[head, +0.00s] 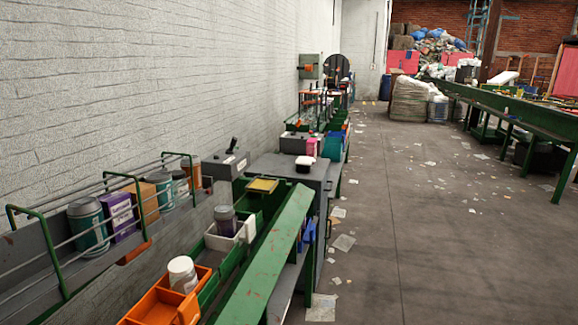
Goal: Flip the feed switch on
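No part of my gripper shows in the head view. Several things here could be the feed switch, and I cannot tell which one is. A grey box with a black lever (228,160) stands near the wall behind the sorting line; the lever sticks up and leans slightly right. A similar grey box with a dark lever (299,142) stands farther back. A grey-green box with an orange part (310,66) hangs on the wall beyond. No label or on/off mark is readable on any of them.
A railed shelf (30,282) holds several containers at left. A green conveyor (545,118) stands right. The littered floor (440,240) between is open.

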